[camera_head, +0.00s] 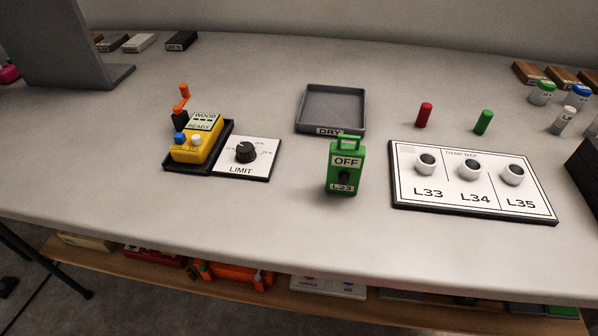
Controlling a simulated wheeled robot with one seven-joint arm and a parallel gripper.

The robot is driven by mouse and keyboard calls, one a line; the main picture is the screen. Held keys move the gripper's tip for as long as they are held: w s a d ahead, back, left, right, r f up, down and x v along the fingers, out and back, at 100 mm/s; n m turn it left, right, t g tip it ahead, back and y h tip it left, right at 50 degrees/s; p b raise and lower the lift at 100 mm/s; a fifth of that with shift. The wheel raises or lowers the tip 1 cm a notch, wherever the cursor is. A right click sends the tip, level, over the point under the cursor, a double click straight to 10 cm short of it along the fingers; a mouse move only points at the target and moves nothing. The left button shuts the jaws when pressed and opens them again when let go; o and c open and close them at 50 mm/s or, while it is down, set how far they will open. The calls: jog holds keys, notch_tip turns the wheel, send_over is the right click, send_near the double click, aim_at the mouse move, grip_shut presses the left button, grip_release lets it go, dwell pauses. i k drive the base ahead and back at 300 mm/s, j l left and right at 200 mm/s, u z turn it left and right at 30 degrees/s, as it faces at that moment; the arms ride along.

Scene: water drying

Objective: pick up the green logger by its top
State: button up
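The green logger (342,167) stands upright on the table near the middle of the head view. It has a green loop handle on top, an "OFF" label, a dark round part below that and an "L23" label at its foot. It stands just in front of the grey tray marked DRY (332,107), and nothing covers it. My gripper does not show in the head view.
Left stand a yellow wood meter (195,139) and a LIMIT dial plate (246,157). Right lies a white board (473,182) marked L33, L34, L35, with red (424,115) and green (484,122) cylinders behind. Table in front of the logger is clear.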

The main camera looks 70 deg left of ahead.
aim_at(349, 158)
jog(key=u, duration=2.2)
jog(key=l+u, duration=0.15)
jog(key=u, duration=0.2)
